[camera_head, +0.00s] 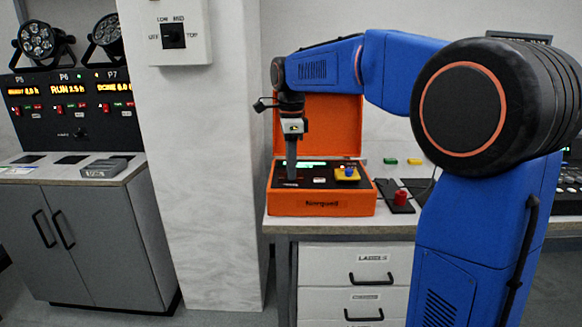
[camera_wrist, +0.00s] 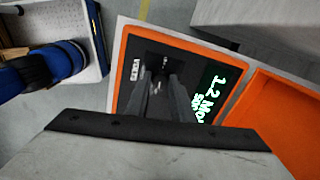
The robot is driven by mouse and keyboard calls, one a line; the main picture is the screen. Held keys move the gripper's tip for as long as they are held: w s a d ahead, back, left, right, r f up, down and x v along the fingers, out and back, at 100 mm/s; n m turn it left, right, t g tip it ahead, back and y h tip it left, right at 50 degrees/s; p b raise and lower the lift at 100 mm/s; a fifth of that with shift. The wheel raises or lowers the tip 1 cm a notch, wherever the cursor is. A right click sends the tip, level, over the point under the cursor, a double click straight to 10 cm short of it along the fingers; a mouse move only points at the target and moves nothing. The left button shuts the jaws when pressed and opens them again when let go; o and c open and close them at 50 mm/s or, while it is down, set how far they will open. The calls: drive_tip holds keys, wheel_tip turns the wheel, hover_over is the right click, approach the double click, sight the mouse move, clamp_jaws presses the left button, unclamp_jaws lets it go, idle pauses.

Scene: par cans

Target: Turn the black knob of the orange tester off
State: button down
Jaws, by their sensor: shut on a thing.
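The orange tester (camera_head: 320,207) stands with its lid up on the bench in the head view. Its orange rim (camera_wrist: 130,80) and dark panel also show in the wrist view. My gripper (camera_head: 291,178) points straight down at the left part of the panel. In the wrist view my gripper's fingers (camera_wrist: 161,88) are close together around the black knob (camera_wrist: 160,68), shut on it. The fingers hide much of the knob, and I cannot read its setting. A lit display (camera_wrist: 207,95) reads "1.2 MO..." in part, beside the fingers.
A yellow block with a blue button (camera_head: 347,172) sits on the panel's right side. A red button box (camera_head: 401,197) stands right of the tester. A cabinet with lit displays (camera_head: 70,90) is at left.

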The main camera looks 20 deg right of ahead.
drive_tip(key=n, duration=2.1)
drive_tip(key=shift+n, duration=0.3)
drive_tip(key=n, duration=0.9)
drive_tip(key=shift+n, duration=1.8)
